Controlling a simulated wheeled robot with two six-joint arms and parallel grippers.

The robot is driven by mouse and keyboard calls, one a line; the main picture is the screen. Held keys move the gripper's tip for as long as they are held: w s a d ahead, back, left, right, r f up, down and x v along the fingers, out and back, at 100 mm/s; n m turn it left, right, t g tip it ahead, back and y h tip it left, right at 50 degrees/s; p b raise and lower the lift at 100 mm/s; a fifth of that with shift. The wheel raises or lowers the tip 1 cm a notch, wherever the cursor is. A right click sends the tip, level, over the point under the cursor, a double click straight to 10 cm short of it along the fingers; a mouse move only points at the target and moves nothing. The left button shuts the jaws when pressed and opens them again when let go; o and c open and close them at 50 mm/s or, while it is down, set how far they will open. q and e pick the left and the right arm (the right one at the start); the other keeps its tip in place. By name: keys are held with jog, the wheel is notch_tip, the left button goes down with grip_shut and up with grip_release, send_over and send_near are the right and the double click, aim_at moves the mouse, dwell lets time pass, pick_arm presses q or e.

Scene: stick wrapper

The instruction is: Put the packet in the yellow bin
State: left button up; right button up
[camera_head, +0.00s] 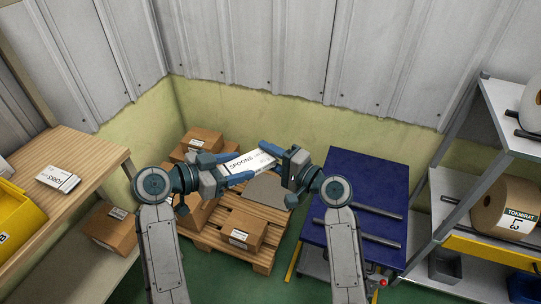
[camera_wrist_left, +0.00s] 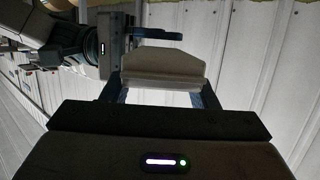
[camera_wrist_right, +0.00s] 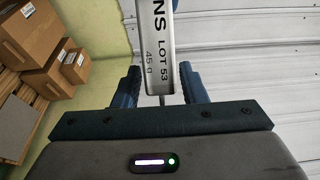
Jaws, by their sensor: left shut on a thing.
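The white packet marked SPOONS (camera_head: 250,161) is in the air between my two grippers, above the wooden pallet. My left gripper (camera_head: 243,166) is shut on its left part; the packet's pale end shows between the fingers in the left wrist view (camera_wrist_left: 163,68). My right gripper (camera_head: 272,157) is at the packet's right end. In the right wrist view its fingers (camera_wrist_right: 158,82) are apart, with the packet's end (camera_wrist_right: 160,50) between them and gaps at both sides. The yellow bin (camera_head: 20,225) stands on the wooden table at the far left, partly cut off.
Another packet (camera_head: 58,179) lies on the wooden table (camera_head: 95,150) near the bin. Cardboard boxes (camera_head: 240,232) sit on the pallet (camera_head: 262,258). A blue table (camera_head: 350,175) with dark bars and shelving with rolls (camera_head: 503,208) stand at the right.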

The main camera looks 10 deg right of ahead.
jog(key=c, duration=0.7)
pick_arm(q)
jog(key=o, duration=1)
pick_arm(e)
grip_shut()
pick_arm(q)
jog(key=shift+o, duration=0.2)
